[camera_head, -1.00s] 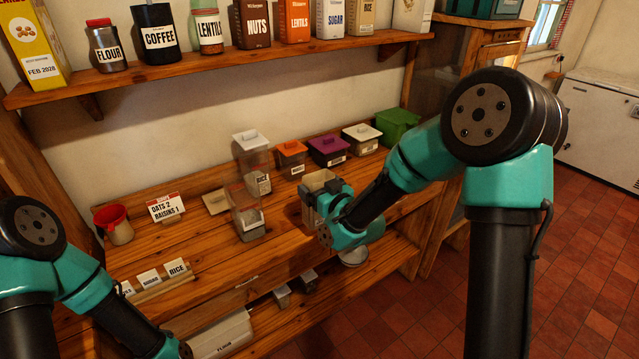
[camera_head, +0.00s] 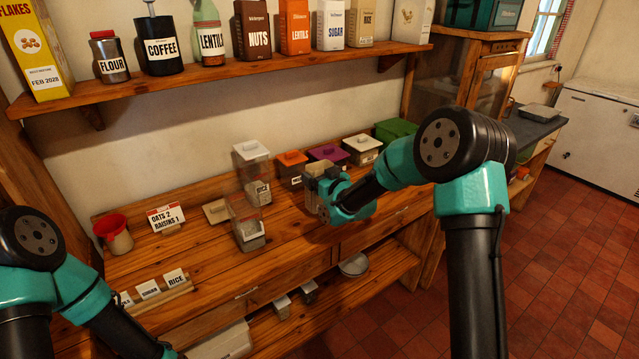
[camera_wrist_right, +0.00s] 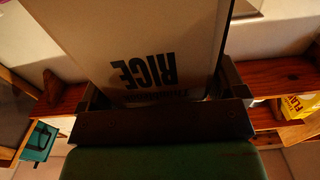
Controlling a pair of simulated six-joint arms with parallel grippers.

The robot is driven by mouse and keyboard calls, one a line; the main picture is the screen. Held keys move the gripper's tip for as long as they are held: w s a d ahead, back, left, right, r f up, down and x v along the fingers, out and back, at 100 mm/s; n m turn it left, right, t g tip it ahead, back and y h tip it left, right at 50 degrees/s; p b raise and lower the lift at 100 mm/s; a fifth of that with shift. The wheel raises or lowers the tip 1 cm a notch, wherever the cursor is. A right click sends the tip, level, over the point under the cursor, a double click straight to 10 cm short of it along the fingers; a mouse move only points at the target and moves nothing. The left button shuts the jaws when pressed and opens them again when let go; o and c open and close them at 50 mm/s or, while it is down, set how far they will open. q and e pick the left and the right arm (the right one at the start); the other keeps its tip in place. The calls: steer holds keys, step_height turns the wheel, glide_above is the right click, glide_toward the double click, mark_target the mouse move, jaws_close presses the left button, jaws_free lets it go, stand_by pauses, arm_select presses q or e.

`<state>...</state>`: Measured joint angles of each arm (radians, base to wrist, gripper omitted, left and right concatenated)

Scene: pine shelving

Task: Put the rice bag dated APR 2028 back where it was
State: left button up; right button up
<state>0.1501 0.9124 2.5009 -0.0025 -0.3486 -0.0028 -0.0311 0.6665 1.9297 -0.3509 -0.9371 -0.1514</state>
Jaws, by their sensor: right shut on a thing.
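My right gripper (camera_head: 322,190) is shut on a pale rice bag (camera_head: 316,182) and holds it over the right part of the wooden worktop, in front of the lidded bins. In the right wrist view the rice bag (camera_wrist_right: 140,45) fills the space between the jaws, and its RICE print appears upside down. I see no date on it in these frames. Another rice bag (camera_head: 360,25) stands on the upper shelf, right of the sugar bag. My left gripper is out of view; only its arm shows at the lower left.
The upper shelf (camera_head: 250,68) is crowded with jars and bags. Bins with orange (camera_head: 291,158), purple (camera_head: 325,152) and white (camera_head: 362,144) lids line the back of the worktop. Clear containers (camera_head: 246,222) stand left of the held bag. The worktop's front left is mostly bare, apart from label cards (camera_head: 176,277).

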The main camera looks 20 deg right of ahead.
steer(key=shift+w+d+f, duration=0.15)
steer(key=shift+w+f, duration=0.1)
steer(key=shift+w, duration=0.25)
steer(key=shift+s+f, duration=0.1)
steer(key=shift+f, duration=1.65)
steer(key=o, duration=1.1)
steer(key=shift+o, duration=0.2)
steer(key=shift+r, duration=0.15)
steer(key=shift+s, duration=0.1)
steer(key=v, duration=1.1)
steer(key=shift+s, duration=0.4)
